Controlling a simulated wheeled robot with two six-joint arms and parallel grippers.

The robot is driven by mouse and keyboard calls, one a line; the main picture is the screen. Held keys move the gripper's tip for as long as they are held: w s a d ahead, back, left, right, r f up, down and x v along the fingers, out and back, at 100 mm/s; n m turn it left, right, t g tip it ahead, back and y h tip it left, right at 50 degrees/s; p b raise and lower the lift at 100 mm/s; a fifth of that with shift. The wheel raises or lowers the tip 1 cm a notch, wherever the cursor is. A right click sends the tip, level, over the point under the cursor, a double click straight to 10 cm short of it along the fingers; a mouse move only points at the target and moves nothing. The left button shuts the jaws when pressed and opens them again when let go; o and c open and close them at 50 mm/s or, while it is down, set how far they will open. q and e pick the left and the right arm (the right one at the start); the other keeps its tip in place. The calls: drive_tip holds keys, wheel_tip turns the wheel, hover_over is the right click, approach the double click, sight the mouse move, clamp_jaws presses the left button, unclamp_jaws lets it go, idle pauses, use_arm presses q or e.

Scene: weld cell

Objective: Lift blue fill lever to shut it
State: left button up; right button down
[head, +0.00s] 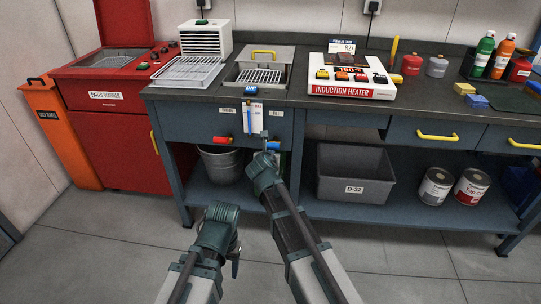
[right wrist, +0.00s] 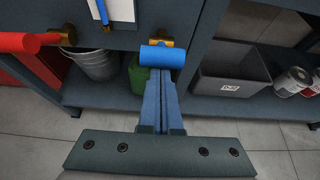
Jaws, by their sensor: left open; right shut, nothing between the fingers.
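The blue fill lever (head: 273,146) is on the front of the grey-blue cabinet, under the sink. In the right wrist view it is a blue cylinder (right wrist: 163,56) lying sideways in front of a brass fitting (right wrist: 161,43). My right gripper (head: 265,137) is shut and empty at the lever. In the right wrist view its fingertips (right wrist: 158,73) are just below the blue cylinder; I cannot tell whether they touch. My left gripper (head: 235,262) is open, low over the floor in front of the bench, away from the lever.
A red lever (head: 223,139) sits left of the blue one, with a hanging tag (head: 252,117) between them. A bucket (head: 221,165) and a grey bin (head: 354,176) stand on the lower shelf. The sink (head: 264,70) and induction heater (head: 352,90) are above.

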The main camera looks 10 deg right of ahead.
drive_tip(key=shift+w+d+r+p, duration=0.2)
drive_tip(key=shift+w+r+p, duration=0.8)
drive_tip(key=shift+r, duration=0.2)
drive_tip(key=shift+w+r, duration=0.1)
drive_tip(key=g+p, duration=0.1)
drive_tip(key=p, duration=0.4)
approach(271, 144)
drive_tip(key=shift+d+r+p, duration=0.15)
drive_tip(key=shift+r+p, duration=0.55)
drive_tip(key=shift+p, duration=0.25)
